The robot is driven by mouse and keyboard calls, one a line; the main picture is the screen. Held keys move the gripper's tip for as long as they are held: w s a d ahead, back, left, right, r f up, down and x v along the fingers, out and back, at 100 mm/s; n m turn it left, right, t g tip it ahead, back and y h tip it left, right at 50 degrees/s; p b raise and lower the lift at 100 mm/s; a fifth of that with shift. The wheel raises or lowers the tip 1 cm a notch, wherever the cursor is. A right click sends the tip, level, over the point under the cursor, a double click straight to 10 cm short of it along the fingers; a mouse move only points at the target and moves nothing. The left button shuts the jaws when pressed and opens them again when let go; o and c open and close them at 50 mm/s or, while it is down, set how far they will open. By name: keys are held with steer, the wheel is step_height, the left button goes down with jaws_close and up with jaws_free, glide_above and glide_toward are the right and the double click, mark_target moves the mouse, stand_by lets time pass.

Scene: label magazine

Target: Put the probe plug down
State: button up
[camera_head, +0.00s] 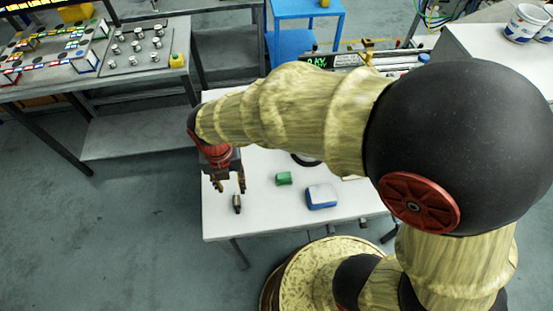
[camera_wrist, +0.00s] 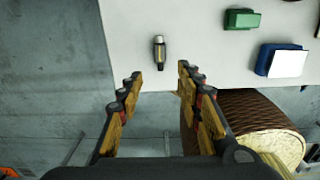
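The probe plug (camera_head: 237,204) is a small dark piece with a tan or brass part, near the left edge of the white table (camera_head: 270,222). In the wrist view the probe plug (camera_wrist: 159,53) lies on the white surface, beyond the fingertips and between their lines. My gripper (camera_head: 230,187) is above the table close to the plug. In the wrist view my gripper (camera_wrist: 160,82) has its two fingers wide apart with nothing between them. The plug appears apart from both fingers.
A green block (camera_head: 284,178) and a blue and white box (camera_head: 321,196) sit right of the plug. My arm hides part of the table. A grey bench (camera_head: 130,87) with parts stands at the upper left. A blue stand (camera_head: 290,42) is at the back. Clear table surrounds the plug.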

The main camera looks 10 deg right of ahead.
steer(key=d+r+m+t, duration=0.2)
steer(key=d+r+m, duration=0.95)
steer(key=m, duration=0.45)
steer(key=s+d+r+m+t, duration=0.1)
steer(key=s+d+r+m, duration=0.2)
steer(key=m, duration=0.6)
steer(key=s+d+r+m+t, duration=0.2)
steer(key=s+d+r+m, duration=0.2)
steer(key=d+m, duration=0.4)
steer(key=shift+d+r+m+t, duration=0.15)
steer(key=shift+r+m+t, duration=0.15)
steer(key=shift+r+m, duration=0.65)
steer(key=shift+f, duration=0.2)
step_height(320, 180, down, 5)
steer(key=b, duration=0.5)
steer(key=shift+f, duration=0.2)
steer(key=shift+r, duration=0.2)
steer(key=shift+c, duration=0.8)
